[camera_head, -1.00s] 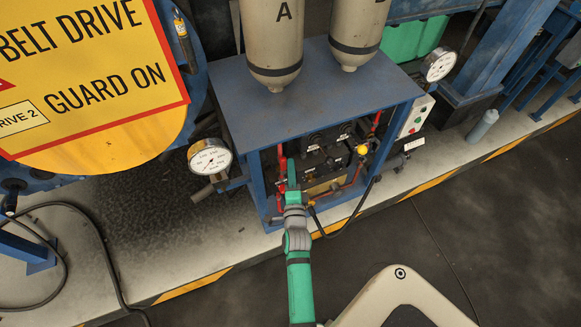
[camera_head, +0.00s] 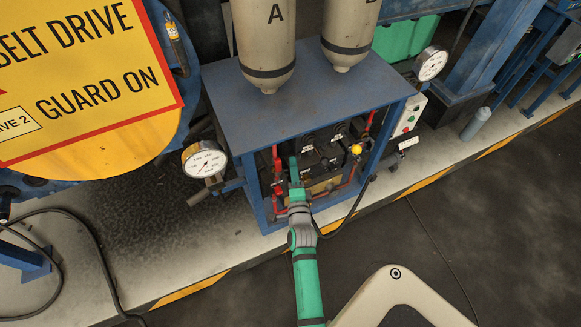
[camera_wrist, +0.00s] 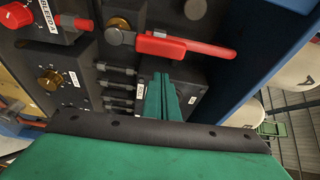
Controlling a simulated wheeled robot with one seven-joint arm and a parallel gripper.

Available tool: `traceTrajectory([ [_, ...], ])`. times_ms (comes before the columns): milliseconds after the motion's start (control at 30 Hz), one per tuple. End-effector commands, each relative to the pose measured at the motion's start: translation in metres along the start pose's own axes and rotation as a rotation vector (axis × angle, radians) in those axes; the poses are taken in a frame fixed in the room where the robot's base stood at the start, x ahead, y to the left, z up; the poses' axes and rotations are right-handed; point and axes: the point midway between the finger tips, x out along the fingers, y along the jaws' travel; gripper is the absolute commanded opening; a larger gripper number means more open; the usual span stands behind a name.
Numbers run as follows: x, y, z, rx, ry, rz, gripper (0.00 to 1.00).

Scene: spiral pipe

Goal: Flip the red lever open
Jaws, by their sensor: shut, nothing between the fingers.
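The red lever (camera_wrist: 185,47) runs from a brass pivot nut (camera_wrist: 118,30) along the dark panel in the wrist view. In the head view it appears as a red upright strip (camera_head: 277,160) at the left of the cabinet opening. My gripper (camera_wrist: 163,82) has its green fingers together and empty. The fingertips lie just below the lever in the wrist view, with a small gap showing; depth is hard to tell. In the head view my gripper (camera_head: 294,163) reaches into the opening, just right of the lever.
The blue cabinet (camera_head: 300,105) frames the opening, with tanks (camera_head: 265,45) on top. A red knob (camera_wrist: 17,15) and a brass knob (camera_wrist: 50,79) sit beside the lever's pivot end. A gauge (camera_head: 205,160) stands left of the cabinet. A yellow knob (camera_head: 356,149) is at right.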

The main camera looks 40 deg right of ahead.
Motion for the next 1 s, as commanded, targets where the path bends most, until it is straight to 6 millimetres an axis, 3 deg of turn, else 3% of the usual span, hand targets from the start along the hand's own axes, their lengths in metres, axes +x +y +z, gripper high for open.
traceTrajectory([
  [300, 0.005, -0.001, -0.004, 0.001, -0.007, -0.002, 0.00],
  [633, -0.015, -0.001, -0.006, 0.000, -0.004, -0.002, 0.00],
  [1000, -0.071, 0.000, -0.007, 0.000, -0.004, 0.001, 0.00],
])
